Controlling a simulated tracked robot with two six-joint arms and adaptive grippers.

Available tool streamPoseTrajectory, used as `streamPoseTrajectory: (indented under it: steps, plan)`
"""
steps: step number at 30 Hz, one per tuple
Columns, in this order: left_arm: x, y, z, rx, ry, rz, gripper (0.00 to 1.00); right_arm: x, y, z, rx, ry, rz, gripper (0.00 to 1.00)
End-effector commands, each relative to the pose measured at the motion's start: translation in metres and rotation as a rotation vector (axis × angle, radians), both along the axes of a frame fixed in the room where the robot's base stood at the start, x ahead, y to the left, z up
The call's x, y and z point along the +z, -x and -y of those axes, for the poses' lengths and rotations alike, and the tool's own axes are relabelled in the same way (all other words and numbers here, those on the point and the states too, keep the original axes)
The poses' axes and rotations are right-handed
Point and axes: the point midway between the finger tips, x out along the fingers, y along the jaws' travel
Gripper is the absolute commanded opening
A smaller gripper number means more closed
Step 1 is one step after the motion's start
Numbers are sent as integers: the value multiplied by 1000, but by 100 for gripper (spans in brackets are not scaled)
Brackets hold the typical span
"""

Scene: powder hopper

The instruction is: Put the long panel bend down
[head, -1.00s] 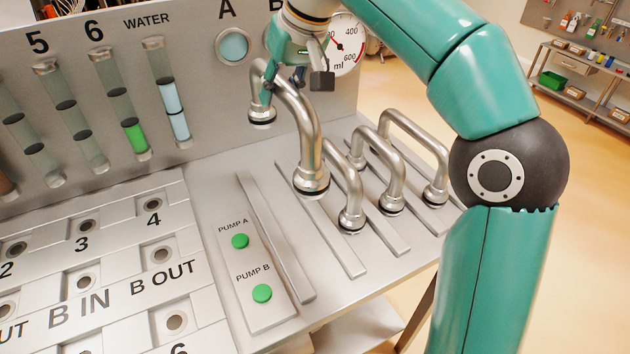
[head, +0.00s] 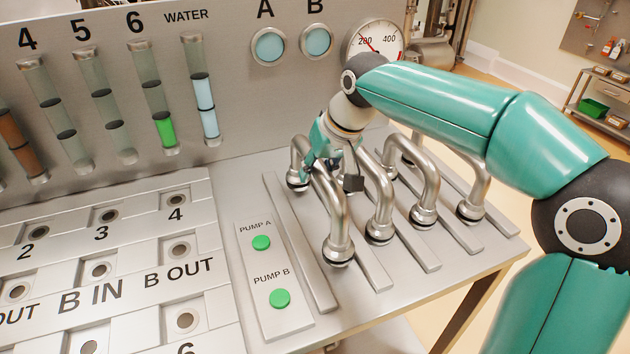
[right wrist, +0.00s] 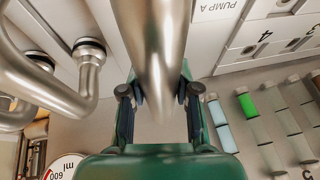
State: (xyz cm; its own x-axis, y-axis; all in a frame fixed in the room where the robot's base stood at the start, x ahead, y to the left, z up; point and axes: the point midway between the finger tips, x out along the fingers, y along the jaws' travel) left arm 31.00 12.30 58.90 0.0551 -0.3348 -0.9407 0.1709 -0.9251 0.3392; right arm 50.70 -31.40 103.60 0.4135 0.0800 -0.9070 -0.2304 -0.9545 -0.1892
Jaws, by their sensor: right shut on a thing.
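The long panel bend (head: 330,205) is a shiny steel U-shaped tube with dark-ringed end fittings. It is at the left of the row of bends, low over the rails on the bench. I cannot tell whether both its ends touch down. My right gripper (head: 335,170) is shut on its upper tube from above, near the far end. In the right wrist view the bend (right wrist: 155,45) runs between the two fingers, which partly hide behind it. My left gripper is not in view.
Other steel bends (head: 382,195) stand close to the right between flat rails (head: 300,245). The pump button plate (head: 270,275) lies to the left, beside the port panel (head: 120,300). The upright panel with tubes and a gauge (head: 375,40) stands behind.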

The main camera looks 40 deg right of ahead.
Motion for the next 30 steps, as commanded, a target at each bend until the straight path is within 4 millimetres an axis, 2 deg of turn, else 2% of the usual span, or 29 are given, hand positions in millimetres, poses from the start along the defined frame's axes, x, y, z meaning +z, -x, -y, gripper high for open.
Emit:
streamPoseTrajectory:
  steps: [4,16,17,21,30]
  plan:
    - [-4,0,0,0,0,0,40,-17,0,1,-1,0,2,0]
    - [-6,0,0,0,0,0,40,-22,0,1,-2,1,5,0]
    - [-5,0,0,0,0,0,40,-23,0,1,-1,0,-1,34]
    - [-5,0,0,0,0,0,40,-23,0,0,-1,0,-1,56]
    - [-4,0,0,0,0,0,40,-22,0,0,-1,-1,-1,56]
